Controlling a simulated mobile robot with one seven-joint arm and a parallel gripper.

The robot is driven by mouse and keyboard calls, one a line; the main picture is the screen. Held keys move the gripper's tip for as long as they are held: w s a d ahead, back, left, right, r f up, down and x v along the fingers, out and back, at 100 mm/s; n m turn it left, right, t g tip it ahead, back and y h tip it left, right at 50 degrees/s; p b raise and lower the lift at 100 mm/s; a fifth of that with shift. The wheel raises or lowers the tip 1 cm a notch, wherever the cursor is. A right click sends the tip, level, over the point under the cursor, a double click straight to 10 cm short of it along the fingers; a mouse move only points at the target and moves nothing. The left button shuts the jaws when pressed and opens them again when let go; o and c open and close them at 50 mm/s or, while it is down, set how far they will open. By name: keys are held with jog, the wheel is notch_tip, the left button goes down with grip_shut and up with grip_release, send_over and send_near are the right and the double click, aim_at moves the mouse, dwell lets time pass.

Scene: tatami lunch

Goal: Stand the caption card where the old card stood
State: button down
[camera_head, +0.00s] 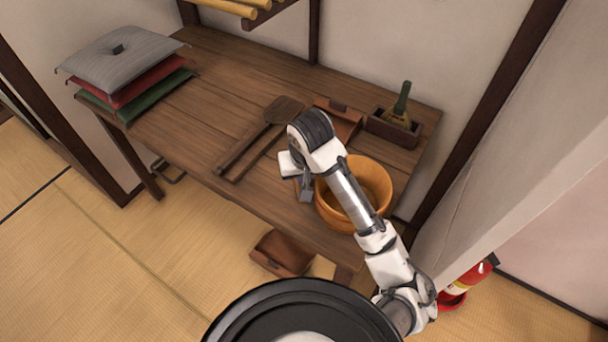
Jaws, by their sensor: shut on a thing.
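My gripper (305,190) is at the end of my bent arm, low over the wooden table just left of the round wooden tub. It is seen from above and is small in the picture. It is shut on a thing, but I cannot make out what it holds. I cannot clearly pick out a caption card or an old card anywhere in the view. My arm covers part of the table and the tub.
The wooden tub (375,178) stands close right of my gripper. A wooden paddle (284,109), a brown tray (345,117) and a dark box (393,130) with a green-handled brush lie behind. Stacked cushions (124,60) are at far left. A fire extinguisher (470,281) stands right.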

jog(key=shift+f, duration=0.2)
jog(key=c, duration=1.8)
grip_release()
jog(key=shift+c, duration=0.2)
jog(key=shift+r, duration=0.1)
jog(key=p+v, duration=1.1)
jog(key=v, duration=0.1)
jog(key=shift+r, duration=0.1)
